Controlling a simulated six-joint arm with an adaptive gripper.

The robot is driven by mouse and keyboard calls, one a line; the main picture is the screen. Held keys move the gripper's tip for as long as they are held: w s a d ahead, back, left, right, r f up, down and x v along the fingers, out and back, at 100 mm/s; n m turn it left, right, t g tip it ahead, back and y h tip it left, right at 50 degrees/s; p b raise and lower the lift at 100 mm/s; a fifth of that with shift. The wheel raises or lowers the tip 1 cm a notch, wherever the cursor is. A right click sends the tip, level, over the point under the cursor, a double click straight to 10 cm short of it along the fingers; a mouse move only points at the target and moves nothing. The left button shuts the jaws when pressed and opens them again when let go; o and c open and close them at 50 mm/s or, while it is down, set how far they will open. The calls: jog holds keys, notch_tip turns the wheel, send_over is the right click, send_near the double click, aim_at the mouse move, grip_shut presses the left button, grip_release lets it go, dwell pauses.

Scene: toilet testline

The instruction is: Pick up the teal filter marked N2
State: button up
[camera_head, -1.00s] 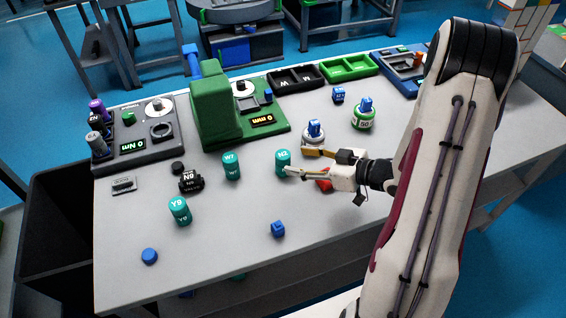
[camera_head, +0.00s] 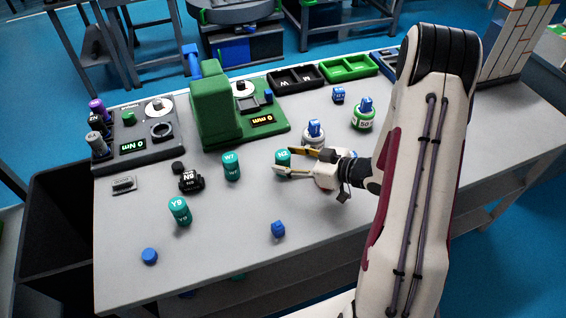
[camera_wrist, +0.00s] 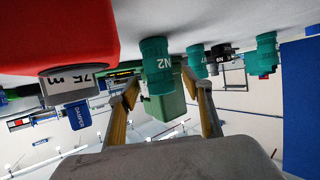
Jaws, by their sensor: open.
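The teal filter marked N2 (camera_head: 282,157) stands upright on the grey table, partly covered by my gripper in the head view. It also shows in the wrist view (camera_wrist: 157,66), hanging from the top because that picture is upside down. My gripper (camera_head: 285,162) is open and roughly level, reaching in from the right. In the wrist view the two yellow-padded fingers (camera_wrist: 160,82) stand either side of the filter, with gaps visible. I cannot tell whether the filter is fully between the fingertips or just ahead of them.
Teal filters W7 (camera_head: 231,166) and Y9 (camera_head: 180,211) stand to the left. A white-and-blue part (camera_head: 314,133) stands close behind my gripper. A large red object (camera_wrist: 72,35) is close beside the fingers in the wrist view.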

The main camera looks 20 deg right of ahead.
jog(key=shift+w+a+f, duration=0.1)
jog(key=shift+w+a, duration=0.1)
jog(key=shift+w, duration=0.05)
dwell(0.3)
jog(key=c, duration=1.2)
jog(key=shift+r, duration=0.2)
jog(key=shift+r, duration=4.8)
